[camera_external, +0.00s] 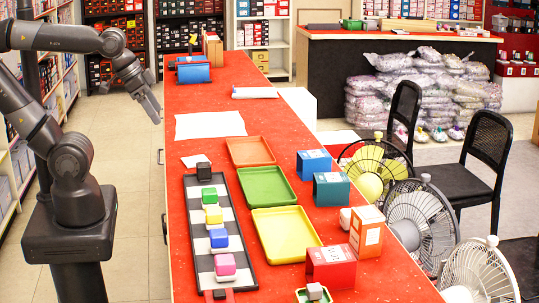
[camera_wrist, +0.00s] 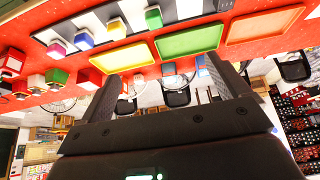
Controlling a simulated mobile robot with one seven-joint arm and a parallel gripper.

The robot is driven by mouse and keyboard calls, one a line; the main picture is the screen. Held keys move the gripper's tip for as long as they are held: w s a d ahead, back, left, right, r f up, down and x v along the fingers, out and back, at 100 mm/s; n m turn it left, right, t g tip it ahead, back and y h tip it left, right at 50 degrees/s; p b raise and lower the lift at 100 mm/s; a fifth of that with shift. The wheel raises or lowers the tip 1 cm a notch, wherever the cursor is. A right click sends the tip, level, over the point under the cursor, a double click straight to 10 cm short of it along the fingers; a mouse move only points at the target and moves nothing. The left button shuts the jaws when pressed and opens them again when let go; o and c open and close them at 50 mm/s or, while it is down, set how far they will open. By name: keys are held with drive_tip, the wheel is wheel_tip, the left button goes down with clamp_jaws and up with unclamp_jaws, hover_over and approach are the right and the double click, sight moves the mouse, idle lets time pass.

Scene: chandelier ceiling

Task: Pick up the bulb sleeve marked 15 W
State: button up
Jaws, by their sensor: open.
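Small box-shaped sleeves stand on the red counter (camera_external: 190,150): two blue ones (camera_external: 313,163) (camera_external: 331,189), a red one (camera_external: 331,267) and an orange-and-white one (camera_external: 366,231). The red sleeve bears pale marks, but I cannot read 15 W on any of them. In the wrist view, which is upside down, a red box (camera_wrist: 88,78) shows at the left. My gripper (camera_external: 154,106) is open and empty, above the counter's left edge and far from these sleeves. Its spread fingers (camera_wrist: 168,85) also show in the wrist view.
A black-and-white strip rack (camera_external: 208,262) holds several coloured blocks. Orange (camera_external: 250,151), green (camera_external: 266,186) and yellow (camera_external: 286,234) trays lie between rack and sleeves. White paper (camera_external: 210,125) lies farther back. Fans (camera_external: 420,215) and chairs (camera_external: 485,160) stand right of the counter.

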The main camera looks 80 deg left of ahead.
drive_tip(key=w+r+g, duration=0.1)
drive_tip(key=w+r, duration=0.4)
drive_tip(key=w, duration=0.7)
drive_tip(key=m+g, duration=0.1)
drive_tip(key=g, duration=0.4)
hover_over(332, 177)
drive_tip(key=s, duration=0.1)
drive_tip(key=f, duration=1.9)
drive_tip(key=shift+d+f, duration=0.2)
drive_tip(key=f, duration=1.1)
drive_tip(key=shift+w+f, duration=0.15)
drive_tip(key=shift+w, duration=0.25)
drive_tip(key=shift+c, duration=0.4)
drive_tip(key=c, duration=0.9)
drive_tip(key=shift+c, duration=0.2)
